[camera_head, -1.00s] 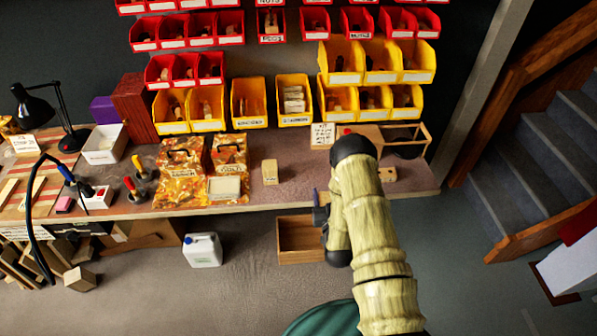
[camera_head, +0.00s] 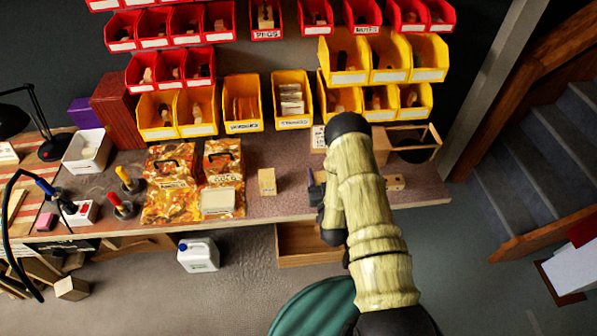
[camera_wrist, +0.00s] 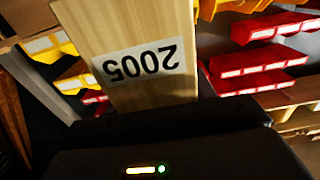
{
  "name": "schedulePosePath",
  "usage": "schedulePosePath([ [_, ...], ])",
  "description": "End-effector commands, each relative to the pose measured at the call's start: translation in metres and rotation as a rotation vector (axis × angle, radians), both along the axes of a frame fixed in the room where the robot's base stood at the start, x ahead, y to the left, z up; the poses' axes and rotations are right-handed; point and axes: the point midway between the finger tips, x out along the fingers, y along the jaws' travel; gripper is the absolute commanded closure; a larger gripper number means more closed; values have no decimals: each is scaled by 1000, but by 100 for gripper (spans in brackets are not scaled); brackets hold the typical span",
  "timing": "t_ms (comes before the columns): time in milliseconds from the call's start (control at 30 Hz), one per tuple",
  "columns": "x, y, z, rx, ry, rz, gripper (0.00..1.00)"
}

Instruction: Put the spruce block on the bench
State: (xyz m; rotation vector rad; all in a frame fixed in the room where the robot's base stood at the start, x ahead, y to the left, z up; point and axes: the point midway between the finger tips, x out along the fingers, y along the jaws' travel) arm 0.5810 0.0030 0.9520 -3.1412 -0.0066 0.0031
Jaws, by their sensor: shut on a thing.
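A pale, straight-grained wood block (camera_wrist: 146,60) with a white label reading 2005, upside down in the wrist view, is held by my gripper (camera_wrist: 165,117). I take it to be the spruce block. The jaws are shut on it, and its far end runs out of the wrist view. In the head view my arm hides the held block and most of my gripper (camera_head: 318,190), which is by the front part of the bench (camera_head: 290,206). Whether the block touches the bench cannot be seen.
Another small wood block (camera_head: 267,182) stands on the bench left of my gripper. Amber-patterned cases (camera_head: 171,190) lie farther left. A wooden frame (camera_head: 425,131) stands at the right end. Yellow bins (camera_head: 292,100) hang behind. An open wooden box (camera_head: 300,250) is below the front edge.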

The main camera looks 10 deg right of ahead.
Motion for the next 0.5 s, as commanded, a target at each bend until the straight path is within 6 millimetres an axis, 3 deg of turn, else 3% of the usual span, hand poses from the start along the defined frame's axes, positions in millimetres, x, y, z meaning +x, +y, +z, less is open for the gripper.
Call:
schedulePosePath([
  [500, 4, -2, -3, -1, -4, -9, 72],
])
